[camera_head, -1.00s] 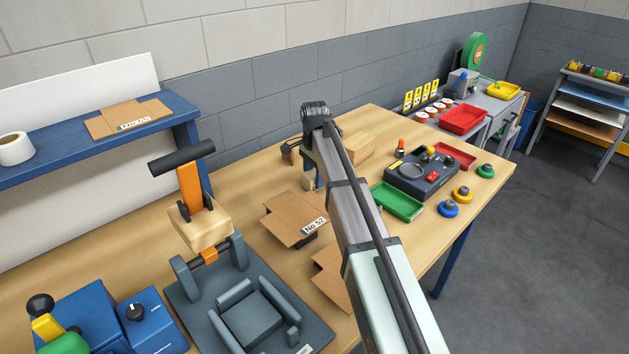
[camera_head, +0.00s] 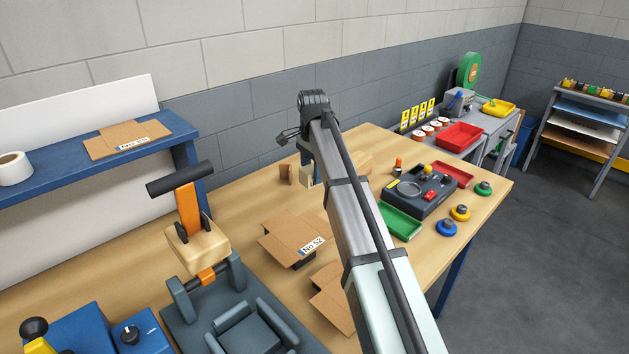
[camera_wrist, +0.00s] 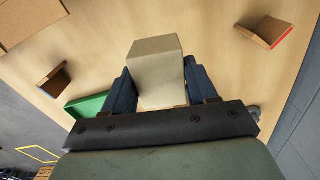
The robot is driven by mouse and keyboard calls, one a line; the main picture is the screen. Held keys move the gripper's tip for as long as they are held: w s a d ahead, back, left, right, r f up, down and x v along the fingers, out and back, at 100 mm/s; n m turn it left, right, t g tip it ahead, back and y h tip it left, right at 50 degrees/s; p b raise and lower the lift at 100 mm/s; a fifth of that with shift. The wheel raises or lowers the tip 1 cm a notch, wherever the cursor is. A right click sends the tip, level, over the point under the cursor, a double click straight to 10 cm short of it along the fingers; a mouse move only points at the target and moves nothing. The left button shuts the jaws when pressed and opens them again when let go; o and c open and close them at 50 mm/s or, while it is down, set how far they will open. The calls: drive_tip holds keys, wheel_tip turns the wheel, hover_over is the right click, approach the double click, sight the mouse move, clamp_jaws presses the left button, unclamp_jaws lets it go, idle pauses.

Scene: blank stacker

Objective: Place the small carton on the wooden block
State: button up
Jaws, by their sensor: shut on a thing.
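The small carton (camera_wrist: 155,72), a plain beige box, is between the two dark blue fingers of my gripper (camera_wrist: 160,92) in the wrist view. My gripper is shut on it. In the head view the carton (camera_head: 306,177) shows below my gripper, just left of my arm, above the back of the table; I cannot tell its exact height.
A small brown piece (camera_head: 286,173) stands left of the carton. Flattened cardboard (camera_head: 283,240) labelled No 52 lies in front, beside a clamp fixture (camera_head: 245,330). A green tray (camera_head: 401,222) and a dark control box (camera_head: 425,190) are at right.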

drive_tip(key=shift+w+d+r, duration=0.1)
drive_tip(key=shift+d+r, duration=0.2)
drive_tip(key=shift+r, duration=0.1)
drive_tip(key=w+d+r+m, duration=0.1)
drive_tip(key=w+d, duration=0.1)
drive_tip(key=d, duration=0.3)
drive_tip(key=shift+w+d+r, duration=0.2)
drive_tip(key=shift+w+d, duration=0.1)
drive_tip(key=shift+d, duration=0.1)
drive_tip(key=w+d+r, duration=0.2)
drive_tip(key=w+d, duration=0.3)
drive_tip(key=shift+w+r+m, duration=0.2)
drive_tip(key=shift+w+m, duration=0.05)
drive_tip(key=shift+m, duration=0.15)
drive_tip(key=w+d+r, duration=0.2)
drive_tip(key=w+d, duration=0.1)
drive_tip(key=w, duration=0.2)
drive_tip(key=shift+w+r, duration=0.25)
drive_tip(key=w, duration=0.1)
drive_tip(key=w+r+n, duration=0.1)
drive_tip(key=w, duration=0.1)
drive_tip(key=shift+w+a+r, duration=0.15)
drive_tip(key=shift+w+r, duration=0.05)
drive_tip(key=n, duration=0.2)
hover_over(355, 159)
drive_tip(key=shift+s+f, duration=0.15)
drive_tip(key=shift+f, duration=4.9)
drive_tip(key=shift+f, duration=0.1)
